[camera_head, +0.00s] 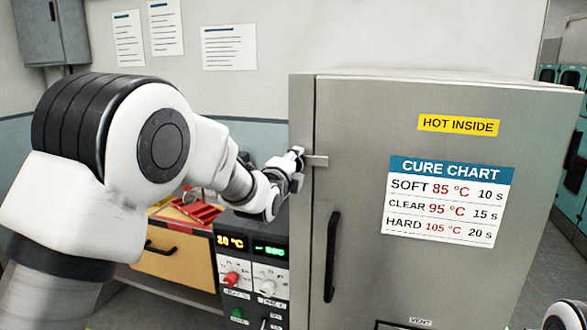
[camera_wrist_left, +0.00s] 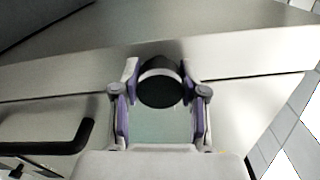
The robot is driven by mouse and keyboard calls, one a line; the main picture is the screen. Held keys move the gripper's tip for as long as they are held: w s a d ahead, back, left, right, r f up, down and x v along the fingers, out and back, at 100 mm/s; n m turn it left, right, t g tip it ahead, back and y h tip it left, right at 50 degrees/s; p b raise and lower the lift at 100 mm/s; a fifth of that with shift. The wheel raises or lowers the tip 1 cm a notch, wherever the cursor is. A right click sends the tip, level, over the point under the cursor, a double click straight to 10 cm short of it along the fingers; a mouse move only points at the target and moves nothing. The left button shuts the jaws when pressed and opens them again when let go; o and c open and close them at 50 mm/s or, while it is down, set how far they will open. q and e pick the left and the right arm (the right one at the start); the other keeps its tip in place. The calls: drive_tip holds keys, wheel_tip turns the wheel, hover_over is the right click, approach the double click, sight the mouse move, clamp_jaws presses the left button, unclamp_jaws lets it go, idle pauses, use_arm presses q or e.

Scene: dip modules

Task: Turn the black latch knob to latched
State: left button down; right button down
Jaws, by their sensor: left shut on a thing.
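The black latch knob (camera_wrist_left: 160,91) shows in the left wrist view as a round dark disc with a pale rim band, between my two finger pads. My left gripper (camera_wrist_left: 160,82) is shut on it, one finger on each side. In the head view my left gripper (camera_head: 297,163) is at the left edge of the grey oven door (camera_head: 360,120). A short metal latch bar (camera_head: 316,160) sticks out from it to the right, across the door seam. My right gripper is not in view.
A black door handle (camera_head: 332,256) is below the latch; it also shows in the left wrist view (camera_wrist_left: 62,140). A control panel (camera_head: 251,262) with displays and small knobs stands below my left wrist. A red tray (camera_head: 196,210) lies on the wooden drawer unit behind.

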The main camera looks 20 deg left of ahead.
use_arm(q)
drive_tip(key=shift+r, duration=0.1)
idle(0.4)
drive_tip(key=c, duration=0.6)
unclamp_jaws()
drive_tip(key=shift+d, duration=0.1)
drive_tip(key=s, duration=1.2)
drive_tip(key=shift+a, duration=0.2)
